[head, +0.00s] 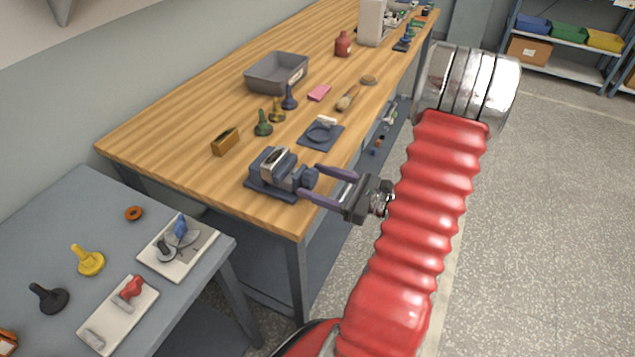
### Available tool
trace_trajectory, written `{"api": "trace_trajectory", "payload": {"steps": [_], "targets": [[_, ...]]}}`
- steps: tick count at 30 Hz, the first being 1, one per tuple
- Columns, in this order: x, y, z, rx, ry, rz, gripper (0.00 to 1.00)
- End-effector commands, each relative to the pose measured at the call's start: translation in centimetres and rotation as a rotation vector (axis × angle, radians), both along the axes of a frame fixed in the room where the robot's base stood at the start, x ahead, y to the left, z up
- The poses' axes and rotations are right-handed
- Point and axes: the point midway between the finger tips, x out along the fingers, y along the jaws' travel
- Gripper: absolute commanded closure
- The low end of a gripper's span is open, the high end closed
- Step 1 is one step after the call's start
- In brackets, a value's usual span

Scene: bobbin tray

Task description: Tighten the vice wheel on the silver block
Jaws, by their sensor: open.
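The blue-grey vice (262,185) stands on the near end of the wooden bench. The silver block (274,162) sits in its jaw area; I cannot tell whether the jaws press on it. The vice wheel (305,178) is on the vice's right side, facing my gripper, and is small and partly hard to make out. My gripper (308,182) is open, with its two purple fingers pointing left. The fingertips are at the wheel, one above and one below it in the picture. I cannot tell whether they touch it.
A blue plate with a round dish (320,132) lies behind the vice. A brass block (225,141), several bobbin-like pieces (264,123) and a grey tray (277,72) stand farther left and back. A grey side table (200,300) with clamps is at lower left. Open floor lies right.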

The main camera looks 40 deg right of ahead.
Motion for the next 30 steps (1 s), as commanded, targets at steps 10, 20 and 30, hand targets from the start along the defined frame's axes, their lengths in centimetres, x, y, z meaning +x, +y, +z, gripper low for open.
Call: {"api": "trace_trajectory", "payload": {"steps": [10, 20, 30], "targets": [[-0.02, -0.02, 0.01, 0.0, 0.0, 0.0, 0.48], [-0.02, -0.01, 0.01, 0.0, 0.0, 0.0, 0.71], [-0.02, 0.0, 0.0, 0.014, 0.005, 0.0, 0.78]]}}
